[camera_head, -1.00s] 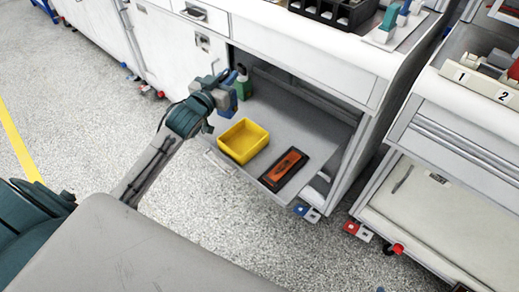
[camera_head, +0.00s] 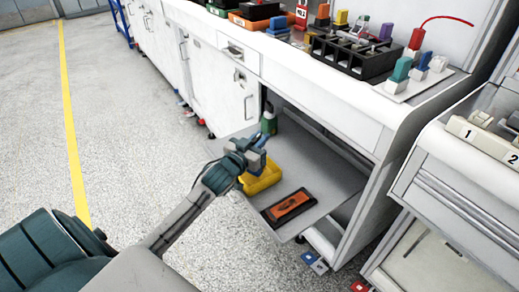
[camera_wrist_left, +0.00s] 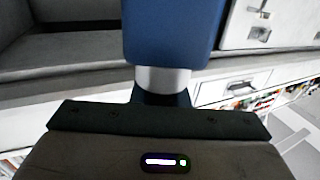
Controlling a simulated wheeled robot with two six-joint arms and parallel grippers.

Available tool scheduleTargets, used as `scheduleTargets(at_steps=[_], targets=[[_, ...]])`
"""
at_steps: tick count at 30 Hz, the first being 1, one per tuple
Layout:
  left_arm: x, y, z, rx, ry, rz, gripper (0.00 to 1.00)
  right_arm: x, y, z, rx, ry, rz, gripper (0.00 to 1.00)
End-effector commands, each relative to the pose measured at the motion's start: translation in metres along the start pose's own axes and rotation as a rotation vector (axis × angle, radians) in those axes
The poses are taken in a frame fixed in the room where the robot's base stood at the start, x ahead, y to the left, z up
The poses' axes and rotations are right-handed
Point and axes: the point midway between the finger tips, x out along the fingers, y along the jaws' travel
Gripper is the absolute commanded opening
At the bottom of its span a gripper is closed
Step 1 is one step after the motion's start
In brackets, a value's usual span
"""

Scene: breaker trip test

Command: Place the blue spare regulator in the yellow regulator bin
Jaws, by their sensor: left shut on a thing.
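The blue spare regulator (camera_wrist_left: 172,32) fills the upper middle of the left wrist view, a blue block above a silver collar. My left gripper (camera_head: 257,153) is shut on it. In the head view the gripper is over the back left part of the yellow regulator bin (camera_head: 266,181) and hides part of it. The regulator is hard to make out there against the gripper, and I cannot tell whether it touches the bin. The bin stands on the pulled-out grey shelf. My right gripper is not in view.
A green bottle-like item (camera_head: 268,124) stands behind the gripper on the grey shelf (camera_head: 322,176). An orange and black case (camera_head: 289,207) lies right of the bin. The white cabinet counter (camera_head: 340,92) overhangs the shelf, with a black tray (camera_head: 352,57) and several coloured items on top.

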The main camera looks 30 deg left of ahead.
Motion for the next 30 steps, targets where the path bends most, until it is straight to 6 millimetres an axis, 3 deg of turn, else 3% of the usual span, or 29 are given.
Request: scheduleTargets(at_steps=[6,17,18,21,30], targets=[[0.0,0.001,0.029,-0.002,0.0,0.0,0.0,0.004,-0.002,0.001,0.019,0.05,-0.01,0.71],[0.0,0.0,0.033,0.0,0.001,0.001,0.0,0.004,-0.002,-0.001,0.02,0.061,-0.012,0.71],[0.0,0.0,0.033,0.0,-0.001,0.0,0.2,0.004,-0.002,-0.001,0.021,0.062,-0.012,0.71],[0.0,0.0,0.033,-0.001,-0.001,0.0,0.36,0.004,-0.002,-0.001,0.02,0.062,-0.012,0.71],[0.0,0.0,0.031,0.0,0.0,0.0,0.36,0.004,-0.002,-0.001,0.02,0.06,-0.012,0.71]])
